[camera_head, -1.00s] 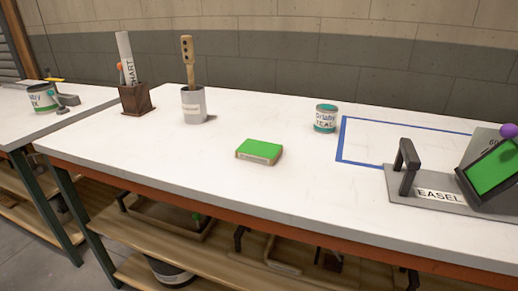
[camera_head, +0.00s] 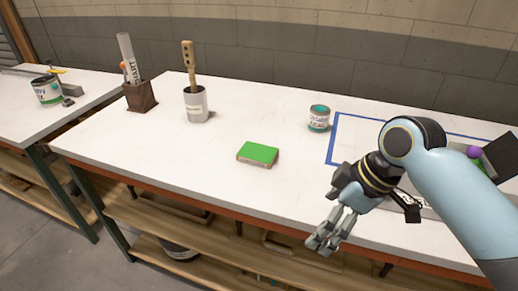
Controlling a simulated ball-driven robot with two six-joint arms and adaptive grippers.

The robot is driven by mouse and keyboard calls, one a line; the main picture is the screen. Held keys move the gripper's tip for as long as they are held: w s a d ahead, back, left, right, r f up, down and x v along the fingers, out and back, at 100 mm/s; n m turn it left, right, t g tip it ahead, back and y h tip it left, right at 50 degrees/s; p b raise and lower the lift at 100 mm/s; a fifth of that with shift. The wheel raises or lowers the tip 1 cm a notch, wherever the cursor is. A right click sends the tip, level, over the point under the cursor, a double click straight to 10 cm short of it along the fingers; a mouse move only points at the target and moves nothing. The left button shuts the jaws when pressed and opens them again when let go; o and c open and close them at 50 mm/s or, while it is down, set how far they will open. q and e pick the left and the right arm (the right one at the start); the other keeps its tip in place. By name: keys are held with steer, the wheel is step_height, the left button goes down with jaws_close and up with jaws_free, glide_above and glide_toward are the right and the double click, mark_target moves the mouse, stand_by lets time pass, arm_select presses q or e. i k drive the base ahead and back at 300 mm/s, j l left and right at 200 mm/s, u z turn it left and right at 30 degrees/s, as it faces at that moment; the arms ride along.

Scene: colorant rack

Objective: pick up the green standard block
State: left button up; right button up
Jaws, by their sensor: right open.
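The green standard block (camera_head: 258,154) lies flat on the white table, green face up, with a brownish side and a pale label toward me. My right gripper (camera_head: 322,244) is open and empty. It shows in front of the table's front edge, to the right of the block and nearer to me, apart from it. My left gripper is not in view.
A teal paint can (camera_head: 318,118) stands behind and right of the block. A grey cup with a wooden stick (camera_head: 196,104) and a brown box with a rolled chart (camera_head: 140,96) stand back left. Blue tape (camera_head: 333,140) marks an area at right. My right arm partly hides the easel. The table around the block is clear.

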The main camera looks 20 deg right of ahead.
mark_target(254, 154)
steer(key=i, duration=1)
